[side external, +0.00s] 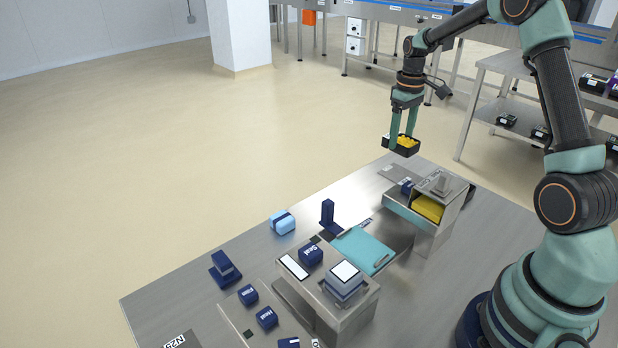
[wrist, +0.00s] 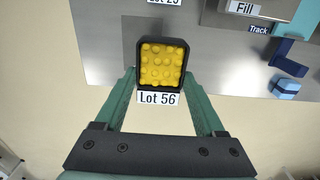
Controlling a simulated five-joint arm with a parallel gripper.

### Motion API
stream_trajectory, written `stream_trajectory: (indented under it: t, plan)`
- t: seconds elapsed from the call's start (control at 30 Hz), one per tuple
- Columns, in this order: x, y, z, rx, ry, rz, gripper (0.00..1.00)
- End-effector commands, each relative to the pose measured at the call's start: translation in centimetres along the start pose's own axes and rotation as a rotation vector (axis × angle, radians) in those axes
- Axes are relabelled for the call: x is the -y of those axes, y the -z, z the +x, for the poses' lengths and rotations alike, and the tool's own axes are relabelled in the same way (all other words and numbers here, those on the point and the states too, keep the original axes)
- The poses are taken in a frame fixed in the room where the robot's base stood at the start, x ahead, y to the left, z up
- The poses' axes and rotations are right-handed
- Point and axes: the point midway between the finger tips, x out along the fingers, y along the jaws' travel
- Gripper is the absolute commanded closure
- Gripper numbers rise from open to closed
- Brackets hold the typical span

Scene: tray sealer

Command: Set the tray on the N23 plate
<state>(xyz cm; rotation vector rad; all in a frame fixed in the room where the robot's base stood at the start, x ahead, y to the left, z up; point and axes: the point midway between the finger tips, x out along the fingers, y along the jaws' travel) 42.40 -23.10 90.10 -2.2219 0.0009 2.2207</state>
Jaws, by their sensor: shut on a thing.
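The tray (side external: 404,151) is a small black container with a bumpy yellow filling. In the wrist view the tray (wrist: 161,64) appears level between the green fingers, above a label reading Lot 56. My gripper (side external: 400,141) is shut on it and holds it up, past the far end of the steel table. My gripper (wrist: 160,82) grips its two sides. A grey label (side external: 181,341) that seems to read N23 is cut by the bottom edge of the side view, at the table's near left. Any plate around it is mostly out of frame.
A steel housing with a yellow inside (side external: 428,208) stands near the tray. A teal platform (side external: 363,250), a dark blue upright (side external: 327,214), a light blue block (side external: 283,223) and a steel box with a Seal block (side external: 311,254) lie between the tray and the label. The table's left edge strip is mostly clear.

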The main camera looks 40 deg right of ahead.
Motion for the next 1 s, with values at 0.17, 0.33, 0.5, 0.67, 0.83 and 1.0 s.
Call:
stream_trajectory:
  t: [0.17,0.33,0.5,0.67,0.83,1.0]
  plan:
    - [-3.2,-0.4,1.9,0.001,0.000,0.002,0.87]
    - [-4.0,-0.6,2.7,0.000,0.000,-0.001,0.87]
    - [-4.0,-0.6,3.7,0.001,0.001,-0.001,0.87]
    - [-3.9,-0.6,5.2,0.002,0.001,-0.001,0.87]
    - [-3.9,-0.6,6.7,0.001,0.001,-0.001,0.87]
    - [-3.9,-0.6,8.2,0.001,0.001,-0.001,0.87]
